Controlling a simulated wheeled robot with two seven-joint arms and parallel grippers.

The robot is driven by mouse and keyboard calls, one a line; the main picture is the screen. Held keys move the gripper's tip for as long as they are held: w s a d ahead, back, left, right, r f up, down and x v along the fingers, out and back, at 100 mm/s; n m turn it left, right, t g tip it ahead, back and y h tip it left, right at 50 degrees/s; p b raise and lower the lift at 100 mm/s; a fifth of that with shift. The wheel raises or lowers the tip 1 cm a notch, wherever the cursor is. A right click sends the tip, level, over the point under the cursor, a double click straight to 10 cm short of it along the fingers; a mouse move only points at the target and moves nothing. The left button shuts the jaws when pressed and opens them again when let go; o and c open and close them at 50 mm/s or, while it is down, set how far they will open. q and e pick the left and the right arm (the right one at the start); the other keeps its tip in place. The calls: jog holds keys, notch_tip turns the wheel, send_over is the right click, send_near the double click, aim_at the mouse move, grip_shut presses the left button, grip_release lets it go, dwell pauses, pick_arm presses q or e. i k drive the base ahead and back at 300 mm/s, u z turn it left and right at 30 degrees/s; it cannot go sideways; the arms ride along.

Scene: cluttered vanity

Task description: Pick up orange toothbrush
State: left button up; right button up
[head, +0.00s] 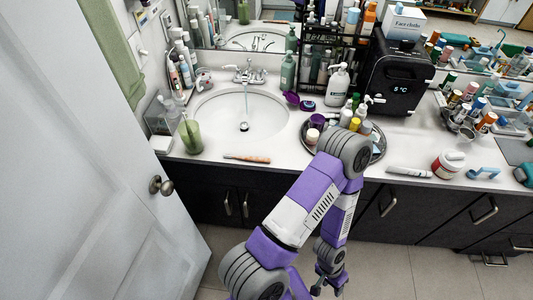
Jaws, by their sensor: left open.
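The orange toothbrush (249,158) lies flat near the front edge of the white counter, just below the sink. It is fully visible and nothing covers it. My left gripper (329,287) hangs low in front of the dark cabinets, at the bottom of the view, below and to the right of the toothbrush and well apart from it. It is open, and I see nothing between its fingers. My right gripper is not in view.
The sink basin (241,114) is behind the toothbrush. A green cup (191,136) stands to its left, and a round tray (378,151) of bottles to its right, partly behind my arm. A white door (88,170) with a knob fills the left side.

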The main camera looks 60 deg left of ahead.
aim_at(251, 158)
jog(key=i, duration=0.95)
jog(key=u, duration=4.1)
